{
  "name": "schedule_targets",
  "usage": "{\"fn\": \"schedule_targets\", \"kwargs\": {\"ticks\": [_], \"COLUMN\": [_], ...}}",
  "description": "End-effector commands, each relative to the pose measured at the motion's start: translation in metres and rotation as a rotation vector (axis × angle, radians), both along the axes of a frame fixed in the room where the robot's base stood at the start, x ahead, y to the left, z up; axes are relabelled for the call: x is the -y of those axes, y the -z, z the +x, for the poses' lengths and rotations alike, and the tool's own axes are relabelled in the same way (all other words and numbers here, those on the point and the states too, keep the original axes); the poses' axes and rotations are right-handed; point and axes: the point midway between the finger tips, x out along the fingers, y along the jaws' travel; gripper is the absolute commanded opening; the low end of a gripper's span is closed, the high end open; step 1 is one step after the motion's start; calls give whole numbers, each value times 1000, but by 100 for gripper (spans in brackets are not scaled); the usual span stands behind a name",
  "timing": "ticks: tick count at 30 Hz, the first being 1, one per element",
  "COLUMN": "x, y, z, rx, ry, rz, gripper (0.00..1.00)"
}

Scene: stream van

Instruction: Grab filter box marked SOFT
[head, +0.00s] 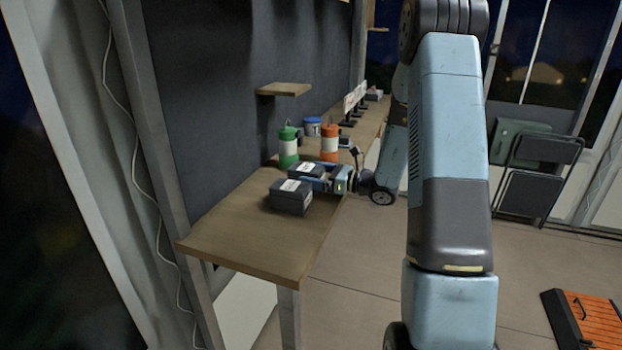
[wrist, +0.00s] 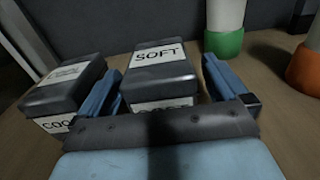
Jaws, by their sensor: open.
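The filter box marked SOFT (wrist: 158,72) is dark grey with white labels and shows in the wrist view between the two blue fingers of my gripper (wrist: 168,92). The fingers are open, one on each side of the box, and I cannot tell whether either touches it. The lower front of the box is hidden by my gripper's palm. In the head view, the dark box at my gripper (head: 306,171) is partly hidden, and my gripper (head: 325,180) reaches it from the right over the bench.
A similar grey box, its front label partly reading "COO" (wrist: 65,90), stands close on the left. A green-and-white bottle (head: 288,147) and an orange-and-white bottle (head: 329,143) stand behind. The near end of the wooden bench (head: 245,240) is clear.

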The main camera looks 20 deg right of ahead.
Motion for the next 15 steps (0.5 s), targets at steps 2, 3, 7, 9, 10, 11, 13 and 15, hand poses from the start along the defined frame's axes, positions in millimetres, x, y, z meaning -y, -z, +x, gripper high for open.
{"fn": "schedule_targets", "kwargs": {"ticks": [2,3,7,9,10,11,13,15], "x": [-11,-15,-22,-23,-23,-22,-22,-22], "y": [1,1,1,1,1,1,1,1], "z": [6,10,16,17,17,17,16,16], "rx": [0,1,0,0,0,0,0,0], "ry": [-3,-3,-1,0,1,1,1,0], "rz": [0,1,0,0,0,0,0,0], "gripper": [100,100,100,100,100,100,100,93]}}
